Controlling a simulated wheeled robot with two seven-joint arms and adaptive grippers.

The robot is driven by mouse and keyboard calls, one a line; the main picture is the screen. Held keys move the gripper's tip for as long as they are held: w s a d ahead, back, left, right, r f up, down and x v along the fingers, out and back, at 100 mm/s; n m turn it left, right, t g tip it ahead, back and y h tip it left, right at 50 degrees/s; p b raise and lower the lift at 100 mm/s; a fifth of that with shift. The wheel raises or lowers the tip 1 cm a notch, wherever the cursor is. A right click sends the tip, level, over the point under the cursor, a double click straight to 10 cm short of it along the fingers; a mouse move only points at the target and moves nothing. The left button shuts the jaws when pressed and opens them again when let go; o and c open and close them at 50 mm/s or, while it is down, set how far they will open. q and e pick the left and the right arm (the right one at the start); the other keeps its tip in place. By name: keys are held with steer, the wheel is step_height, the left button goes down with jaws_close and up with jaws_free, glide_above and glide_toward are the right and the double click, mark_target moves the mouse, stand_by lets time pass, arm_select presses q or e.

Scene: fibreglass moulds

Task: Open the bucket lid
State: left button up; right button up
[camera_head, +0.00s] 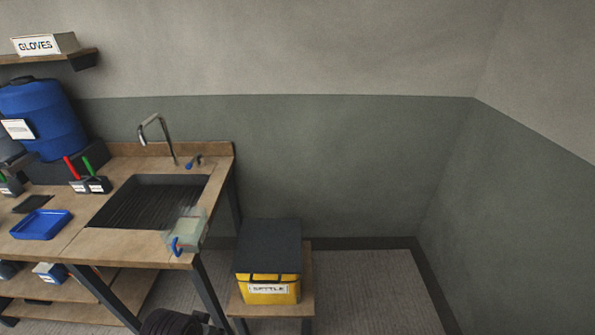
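The bucket (254,298) is a yellow, box-like container with a white label on its front. It stands on a low wooden stand right of the sink bench. Its flat dark grey lid (268,243) covers the top, so the inside is hidden. A black ribbed part with small dark pieces at the bottom edge appears to be my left gripper (207,322). It is cut off by the frame, left of the bucket and apart from it, and its fingers cannot be made out. My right gripper is not in view.
The wooden bench (120,243) holds a sink (150,203), a blue tray (41,225), a blue barrel (45,118) and a pale container (185,234) at its front right corner. The low stand (306,268) is close to the bench leg. The floor (370,290) to its right is clear.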

arm_select(q)
steer(key=s+f+g, duration=0.1)
steer(key=s+f, duration=0.1)
steer(key=f, duration=1.5)
steer(key=s+f, duration=0.2)
steer(key=f, duration=1.4)
steer(key=s+a+f, duration=0.2)
steer(key=s+f, duration=0.7)
steer(key=s, duration=0.1)
steer(key=s+a+f+g, duration=0.1)
steer(key=s+a+f, duration=0.1)
steer(key=s+f, duration=0.7)
steer(key=shift+s+f+g, duration=0.15)
steer(key=shift+s+g, duration=0.15)
steer(key=shift+s, duration=0.9)
